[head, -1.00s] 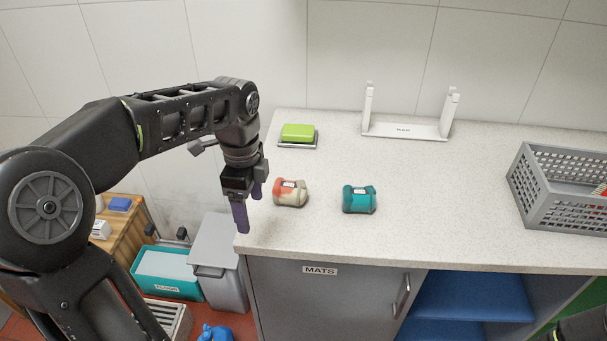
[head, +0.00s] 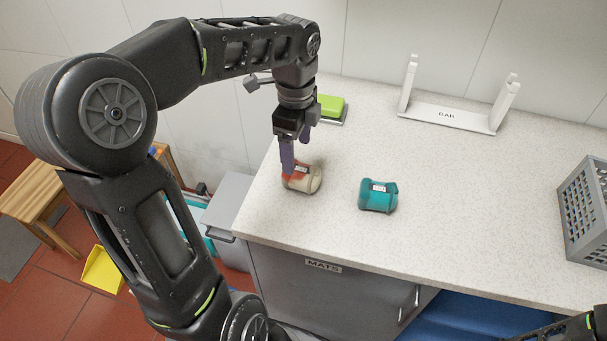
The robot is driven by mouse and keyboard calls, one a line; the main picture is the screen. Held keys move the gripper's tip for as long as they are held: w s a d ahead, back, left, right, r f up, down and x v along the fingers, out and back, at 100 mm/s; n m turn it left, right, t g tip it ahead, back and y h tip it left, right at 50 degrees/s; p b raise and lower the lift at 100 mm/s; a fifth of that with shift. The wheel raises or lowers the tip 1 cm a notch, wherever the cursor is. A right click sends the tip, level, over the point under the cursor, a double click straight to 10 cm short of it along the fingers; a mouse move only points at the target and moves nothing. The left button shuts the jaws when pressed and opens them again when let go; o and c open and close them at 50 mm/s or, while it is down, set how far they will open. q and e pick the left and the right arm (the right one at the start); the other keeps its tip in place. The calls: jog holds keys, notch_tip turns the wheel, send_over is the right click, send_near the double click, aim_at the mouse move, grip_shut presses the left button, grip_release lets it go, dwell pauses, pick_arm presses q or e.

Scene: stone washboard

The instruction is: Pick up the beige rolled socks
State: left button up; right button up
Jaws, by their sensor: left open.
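The beige rolled socks (head: 311,181), with a red-orange part and a small pale label, lie on the speckled counter near its left end. My left gripper (head: 296,160) is open above them, pointing down. Its nearer purple finger overlaps the red left end of the roll in the picture; I cannot tell whether it touches. The other finger is partly hidden behind the gripper body. My right gripper is not in view; only a dark part of my right arm shows at the bottom right corner.
A teal rolled pair (head: 378,196) lies right of the beige one. A green block on a tray (head: 331,107) is behind my gripper. A white rack (head: 447,117) stands at the back, a grey basket (head: 585,215) at the right. The counter (head: 480,210) between is clear.

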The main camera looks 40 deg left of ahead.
aim_at(297, 169)
pick_arm(q)
jog(key=shift+f, duration=0.85)
jog(key=shift+d+f+p, duration=0.1)
jog(key=shift+f+p, duration=0.5)
jog(key=shift+f, duration=2.05)
jog(key=shift+s, duration=0.1)
jog(key=shift+c, duration=0.5)
jog(key=c, duration=1.4)
